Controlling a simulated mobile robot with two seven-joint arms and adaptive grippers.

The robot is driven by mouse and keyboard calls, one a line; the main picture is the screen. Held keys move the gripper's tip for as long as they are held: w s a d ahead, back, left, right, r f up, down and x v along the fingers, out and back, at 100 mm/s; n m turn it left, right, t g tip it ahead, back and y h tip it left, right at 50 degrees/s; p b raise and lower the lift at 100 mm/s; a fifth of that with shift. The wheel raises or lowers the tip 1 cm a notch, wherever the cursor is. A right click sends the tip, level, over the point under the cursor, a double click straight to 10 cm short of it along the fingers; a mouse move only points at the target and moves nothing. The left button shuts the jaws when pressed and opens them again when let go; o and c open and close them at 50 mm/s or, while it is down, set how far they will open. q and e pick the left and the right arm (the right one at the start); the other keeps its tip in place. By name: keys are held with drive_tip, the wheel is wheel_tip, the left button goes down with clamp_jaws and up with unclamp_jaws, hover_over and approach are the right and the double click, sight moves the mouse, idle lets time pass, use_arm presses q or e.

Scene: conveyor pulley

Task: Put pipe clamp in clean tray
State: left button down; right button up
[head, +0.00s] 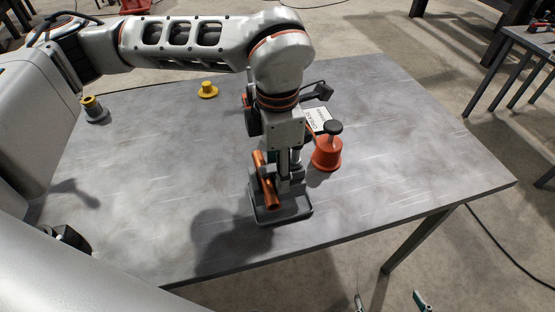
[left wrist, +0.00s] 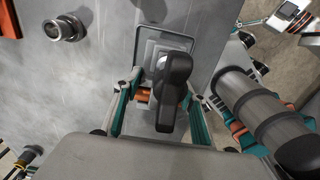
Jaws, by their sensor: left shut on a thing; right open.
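My left gripper (head: 284,172) points down over the grey clean tray (head: 255,218), near the table's front edge. It is shut on the pipe clamp, whose orange bar (head: 266,185) shows slanted in front of the fingers. In the left wrist view the clamp's dark body (left wrist: 172,88) lies between the teal-edged fingers of my left gripper (left wrist: 158,108). The tray (left wrist: 143,42) shows behind it, and the clamp covers part of it. I cannot tell whether the clamp touches the tray floor. My right gripper (head: 390,301) is open and empty beyond the table's front edge.
An orange pot with a dark knob (head: 327,153) stands close right of the tray, with a white printed card (head: 319,120) behind it. A yellow flanged part (head: 207,89) and a grey-and-yellow part (head: 94,109) stand farther left. The table (head: 420,165) is clear at the right.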

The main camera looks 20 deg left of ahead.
use_arm(q)
drive_tip(key=shift+w+f, duration=0.1)
drive_tip(key=shift+f, duration=1.15)
drive_tip(key=shift+f, duration=0.2)
drive_tip(key=c, duration=1.2)
unclamp_jaws()
drive_tip(key=shift+f, duration=0.1)
wheel_tip(320, 180, up, 12)
drive_tip(key=shift+r, duration=0.15)
drive_tip(key=shift+s, duration=0.2)
